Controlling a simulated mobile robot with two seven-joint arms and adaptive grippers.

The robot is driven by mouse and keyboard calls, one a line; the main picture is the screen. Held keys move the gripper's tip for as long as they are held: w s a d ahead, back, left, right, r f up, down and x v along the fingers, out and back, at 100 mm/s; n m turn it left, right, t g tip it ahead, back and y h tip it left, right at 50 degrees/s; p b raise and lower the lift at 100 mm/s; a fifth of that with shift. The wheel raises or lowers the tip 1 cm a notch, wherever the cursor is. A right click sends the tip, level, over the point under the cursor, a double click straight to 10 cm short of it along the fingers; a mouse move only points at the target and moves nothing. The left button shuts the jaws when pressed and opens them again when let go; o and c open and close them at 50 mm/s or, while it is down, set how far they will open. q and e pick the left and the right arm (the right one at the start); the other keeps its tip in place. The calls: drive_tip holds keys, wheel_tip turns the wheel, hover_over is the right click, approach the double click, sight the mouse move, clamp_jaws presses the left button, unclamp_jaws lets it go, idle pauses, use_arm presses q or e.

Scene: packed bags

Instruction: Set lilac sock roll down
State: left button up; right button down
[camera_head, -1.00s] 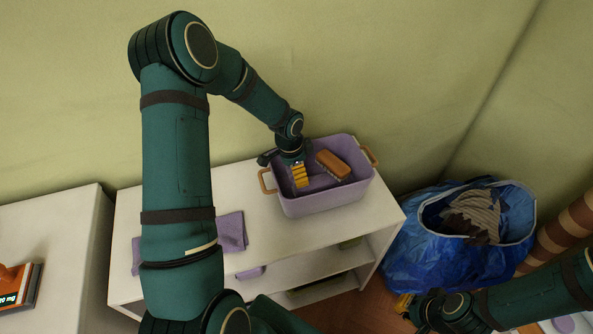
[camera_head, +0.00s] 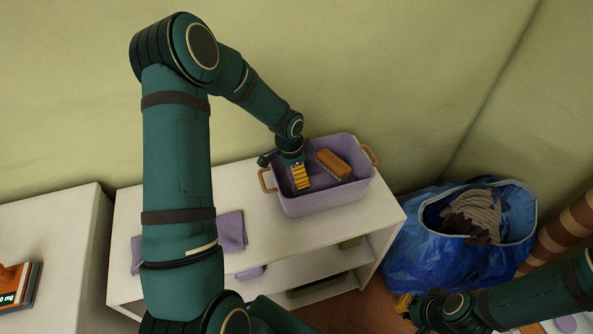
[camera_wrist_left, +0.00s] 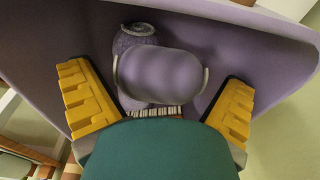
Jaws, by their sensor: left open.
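A lilac roll (camera_wrist_left: 160,75) with pale rims at its ends lies inside the purple tub (camera_head: 325,203), between my left gripper's fingers in the left wrist view. My left gripper (camera_head: 300,178) reaches down into the left part of the tub. Its yellow fingers stand wide apart (camera_wrist_left: 158,100), with a gap on each side of the roll. A second lilac piece with a knitted, coiled end (camera_wrist_left: 135,38) lies against the roll. The roll is hidden in the head view. My right gripper (camera_head: 405,304) is low at the right; its jaws are unclear.
A brown brush-like block (camera_head: 333,163) lies in the tub, right of my left gripper. The tub stands on a white shelf unit (camera_head: 265,225) with a folded lilac cloth (camera_head: 231,231). A blue bag (camera_head: 400,250) holding striped fabric stands to the right.

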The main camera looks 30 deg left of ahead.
use_arm(q)
drive_tip(key=shift+r+p, duration=0.3)
drive_tip(key=shift+r, duration=0.2)
wheel_tip(320, 180, up, 12)
drive_tip(key=s+a+p, duration=0.1)
drive_tip(key=p, duration=0.1)
drive_tip(key=shift+s, duration=0.15)
drive_tip(key=shift+f, duration=0.15)
